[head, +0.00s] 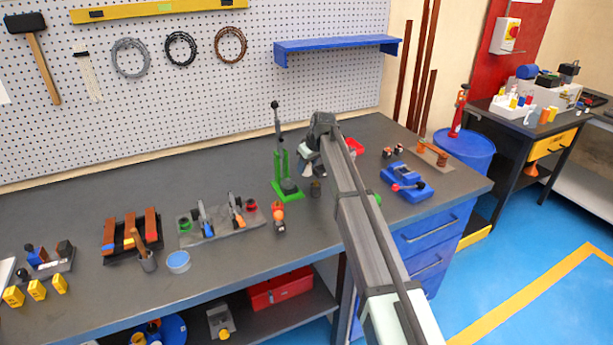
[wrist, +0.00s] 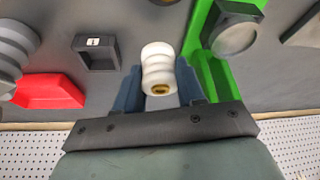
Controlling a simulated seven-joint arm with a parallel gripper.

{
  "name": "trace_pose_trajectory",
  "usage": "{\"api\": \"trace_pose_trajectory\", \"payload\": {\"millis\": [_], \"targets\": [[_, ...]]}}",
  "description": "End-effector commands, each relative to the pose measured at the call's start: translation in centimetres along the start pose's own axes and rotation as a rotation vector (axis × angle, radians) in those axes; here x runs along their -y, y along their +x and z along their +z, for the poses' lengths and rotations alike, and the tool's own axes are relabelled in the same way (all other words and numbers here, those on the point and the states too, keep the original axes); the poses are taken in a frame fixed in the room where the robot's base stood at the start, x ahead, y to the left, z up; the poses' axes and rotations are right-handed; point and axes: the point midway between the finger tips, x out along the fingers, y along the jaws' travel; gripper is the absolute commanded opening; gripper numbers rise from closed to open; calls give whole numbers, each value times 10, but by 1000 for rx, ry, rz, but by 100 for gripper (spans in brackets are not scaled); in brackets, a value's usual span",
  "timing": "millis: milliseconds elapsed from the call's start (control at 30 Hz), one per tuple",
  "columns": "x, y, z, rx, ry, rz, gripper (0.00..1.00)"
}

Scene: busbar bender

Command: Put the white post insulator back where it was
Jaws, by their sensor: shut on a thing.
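The white post insulator (wrist: 157,62) is ribbed, with a brass-coloured insert in its near end. In the wrist view it sits between the two blue-grey fingers of my gripper (wrist: 158,80), which is shut on it. In the head view my gripper (head: 309,168) is above the back of the bench, just right of the green lever press (head: 281,165); the insulator cannot be made out clearly there. A dark square holder (wrist: 97,52) with a white label lies left of the insulator in the wrist view and looks empty.
The green press also shows close on the right in the wrist view (wrist: 214,70). A red bin (wrist: 48,91) and a grey ribbed part (wrist: 14,52) are on the left. A small dark cylinder (head: 315,188) and a blue vise (head: 408,182) stand on the bench.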

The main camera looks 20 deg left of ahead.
Motion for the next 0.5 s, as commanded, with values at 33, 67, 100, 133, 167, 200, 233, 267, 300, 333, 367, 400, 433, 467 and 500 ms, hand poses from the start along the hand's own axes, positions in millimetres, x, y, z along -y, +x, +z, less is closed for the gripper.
{"api": "trace_pose_trajectory", "payload": {"millis": [33,67,100,133,167,200,233,267,300,333,367,400,433,467,500], "targets": [[0,3,1,0,0,0,0],[0,5,2,0,0,0,0],[0,7,3,0,0,0,0],[0,9,4,0,0,0,0],[0,12,5,0,0,0,0],[0,16,7,0,0,0,0],[0,20,8,0,0,0,0],[0,23,10,0,0,0,0],[0,28,12,0,0,0,0],[0,31,13,0,0,0,0],[0,34,14,0,0,-1,0],[0,36,15,0,0,0,0],[0,38,16,0,0,0,0],[0,38,16,0,-1,0,0],[0,38,16,-1,-1,0,0]]}}
